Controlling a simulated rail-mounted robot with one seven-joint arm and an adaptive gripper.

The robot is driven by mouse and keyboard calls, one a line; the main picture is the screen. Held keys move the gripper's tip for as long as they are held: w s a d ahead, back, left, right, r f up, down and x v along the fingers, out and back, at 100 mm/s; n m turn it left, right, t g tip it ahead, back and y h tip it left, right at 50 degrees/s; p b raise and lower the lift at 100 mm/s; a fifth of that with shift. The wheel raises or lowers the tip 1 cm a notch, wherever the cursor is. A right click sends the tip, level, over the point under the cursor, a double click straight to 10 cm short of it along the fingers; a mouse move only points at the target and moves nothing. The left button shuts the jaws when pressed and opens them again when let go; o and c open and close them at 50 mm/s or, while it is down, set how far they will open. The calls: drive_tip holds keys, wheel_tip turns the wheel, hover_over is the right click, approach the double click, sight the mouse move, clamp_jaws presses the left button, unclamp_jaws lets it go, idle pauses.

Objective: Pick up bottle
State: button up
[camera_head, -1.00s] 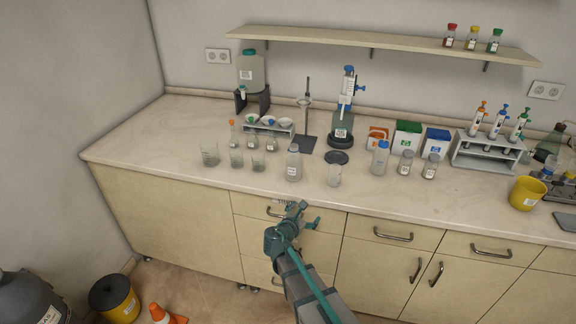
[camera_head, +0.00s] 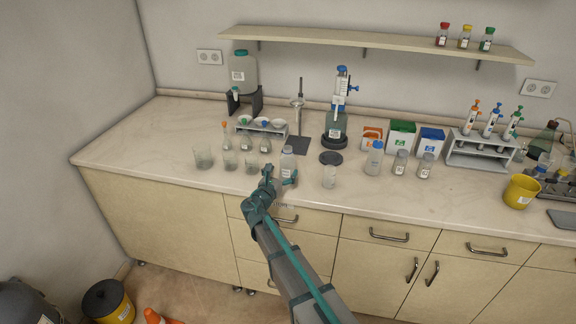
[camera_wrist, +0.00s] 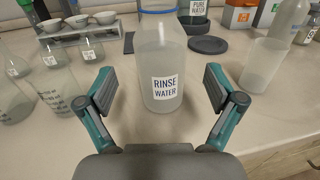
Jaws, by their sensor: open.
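The bottle (camera_wrist: 161,62) is translucent, with a white label reading "RINSE WATER". It stands upright near the counter's front edge, and it also shows in the head view (camera_head: 288,164). My gripper (camera_wrist: 162,90) is open in the wrist view, with one finger on each side of the bottle's lower part. The label faces my gripper, and gaps show between the fingers and the bottle. In the head view my gripper (camera_head: 279,176) is at the counter's front edge, in front of the bottle, hiding part of its lower left side. The bottle's top is cut off in the wrist view.
A clear beaker (camera_wrist: 263,65) stands close on the right. Glass flasks (camera_wrist: 87,48) and beakers (camera_head: 203,158) stand on the left. Behind are a rack with white bowls (camera_head: 262,127), a dark round pad (camera_head: 331,158) and a dispenser bottle (camera_head: 336,122).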

sight(284, 167)
drive_tip(key=p+x, duration=0.2)
drive_tip(key=x, duration=0.3)
drive_tip(key=shift+d+p, duration=0.15)
drive_tip(key=shift+p, duration=0.15)
drive_tip(key=c, duration=1.5)
